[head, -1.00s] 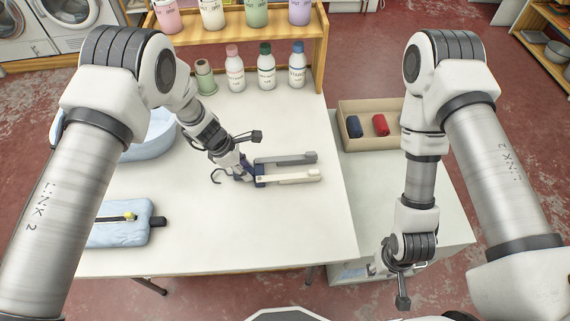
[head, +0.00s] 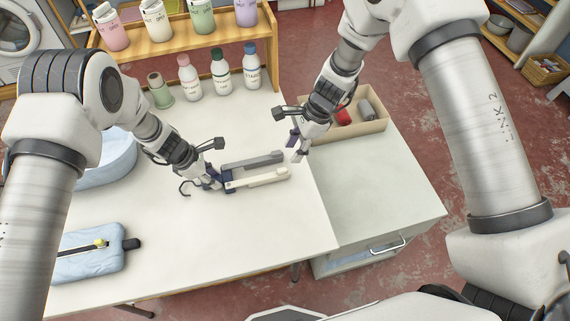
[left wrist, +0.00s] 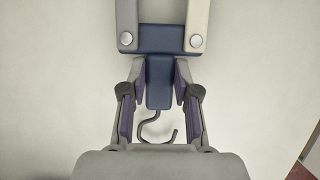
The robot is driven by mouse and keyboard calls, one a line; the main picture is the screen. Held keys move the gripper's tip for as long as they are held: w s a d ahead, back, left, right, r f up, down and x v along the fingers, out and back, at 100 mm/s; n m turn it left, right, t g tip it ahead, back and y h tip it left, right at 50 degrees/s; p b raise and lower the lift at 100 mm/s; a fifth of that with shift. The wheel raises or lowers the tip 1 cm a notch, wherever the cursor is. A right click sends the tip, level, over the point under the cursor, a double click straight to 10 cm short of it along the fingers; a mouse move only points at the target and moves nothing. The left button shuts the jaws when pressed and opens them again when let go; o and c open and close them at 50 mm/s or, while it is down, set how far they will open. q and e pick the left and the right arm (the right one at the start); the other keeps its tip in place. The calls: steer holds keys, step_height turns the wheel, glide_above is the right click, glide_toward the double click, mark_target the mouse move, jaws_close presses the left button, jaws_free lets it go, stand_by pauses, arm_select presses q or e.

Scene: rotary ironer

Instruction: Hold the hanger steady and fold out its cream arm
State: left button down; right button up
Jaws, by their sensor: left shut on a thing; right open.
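The folding hanger lies on the white table, its dark blue body (left wrist: 160,70) and hook (head: 186,187) at the left. Its grey arm (head: 252,161) and cream arm (head: 258,179) lie side by side, both pointing right. In the left wrist view the grey arm (left wrist: 127,22) and cream arm (left wrist: 197,22) are joined to the body by round pivots. My left gripper (head: 212,180) is shut on the narrow part of the blue body. My right gripper (head: 297,150) is open and empty, just right of the arms' free ends; its exact height is unclear.
A beige bin (head: 362,133) with a red roll (head: 343,116) and a grey one stands behind my right gripper. Several bottles stand along a wooden shelf (head: 182,46). A blue basin (head: 108,165) and a light blue pouch (head: 90,254) are at left. The table's front is clear.

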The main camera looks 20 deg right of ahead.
mark_target(283, 169)
steer(key=x, duration=0.7)
steer(key=shift+f, duration=0.25)
jaws_close()
